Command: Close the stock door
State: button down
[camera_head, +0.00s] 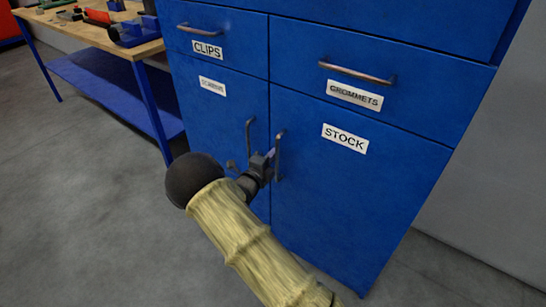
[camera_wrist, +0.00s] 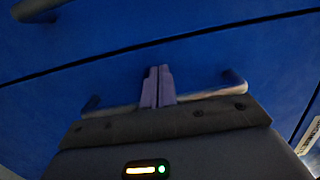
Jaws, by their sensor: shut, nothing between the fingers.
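The stock door (camera_head: 345,200) is the lower right blue door of the cabinet, marked with a white STOCK label (camera_head: 345,138). It looks flush with the cabinet front. Its upright metal handle (camera_head: 280,155) is near the door's left edge. My gripper (camera_head: 270,155) is at that handle, with its fingers together and nothing between them. In the wrist view the fingers (camera_wrist: 158,86) are shut in front of a blue panel, and a handle bar (camera_wrist: 110,111) runs behind them. I cannot tell whether the fingers touch the handle or the door.
A neighbouring lower door (camera_head: 215,120) with its own handle is to the left, and looks closed. The CLIPS drawer (camera_head: 225,35) and GROMMETS drawer (camera_head: 400,75) above look shut. A workbench (camera_head: 110,40) with tools stands at the left. Grey floor (camera_head: 80,200) is clear at the lower left.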

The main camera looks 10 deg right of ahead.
jog(key=w+a+p+v, duration=0.1)
jog(key=v, duration=1.2)
jog(key=shift+a+f, duration=0.15)
jog(key=shift+a, duration=0.15)
jog(key=shift+w, duration=0.1)
